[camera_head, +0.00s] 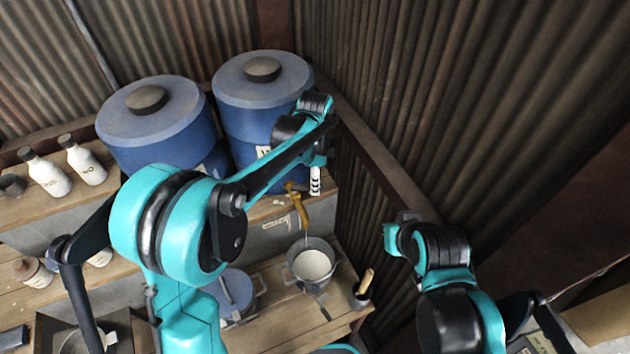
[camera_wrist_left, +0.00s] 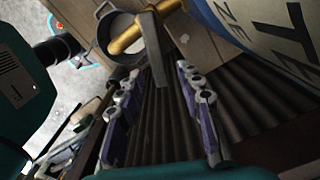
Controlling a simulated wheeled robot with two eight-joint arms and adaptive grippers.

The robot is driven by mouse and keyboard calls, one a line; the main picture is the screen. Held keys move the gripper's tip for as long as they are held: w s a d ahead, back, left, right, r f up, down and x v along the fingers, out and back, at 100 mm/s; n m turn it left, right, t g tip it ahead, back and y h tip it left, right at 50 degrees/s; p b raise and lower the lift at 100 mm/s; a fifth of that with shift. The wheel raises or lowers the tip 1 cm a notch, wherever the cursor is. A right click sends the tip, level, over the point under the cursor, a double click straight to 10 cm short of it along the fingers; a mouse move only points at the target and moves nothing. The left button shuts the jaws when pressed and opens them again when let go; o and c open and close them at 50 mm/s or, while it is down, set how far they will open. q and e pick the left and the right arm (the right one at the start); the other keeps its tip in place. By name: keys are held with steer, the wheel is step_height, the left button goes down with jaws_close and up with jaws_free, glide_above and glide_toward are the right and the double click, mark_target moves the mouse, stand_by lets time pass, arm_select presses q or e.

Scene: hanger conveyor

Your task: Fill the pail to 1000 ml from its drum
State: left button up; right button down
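The grey pail (camera_head: 296,272) stands on the lower bench with whitish liquid inside; its level mark cannot be read. The right-hand blue drum (camera_head: 245,120) stands on the shelf above it. Its brass tap (camera_head: 297,203) points down over the pail, and a thin pale line runs from spout to pail. My left gripper (camera_head: 316,182) is beside the tap. In the left wrist view its fingers (camera_wrist_left: 158,75) are apart, with the tap (camera_wrist_left: 128,36) just beyond the tips and the pail (camera_wrist_left: 103,42) behind it.
A second blue drum (camera_head: 150,130) stands left on the shelf, with white bottles (camera_head: 48,175) beside it. A blue lidded vessel (camera_head: 236,290) stands left of the pail, and a wooden-handled tool in a cup (camera_head: 362,290) right of it. Corrugated walls close off the back and right.

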arm_select(q)
step_height(320, 180, up, 11)
stand_by(0.3)
steer(key=shift+r, duration=0.1)
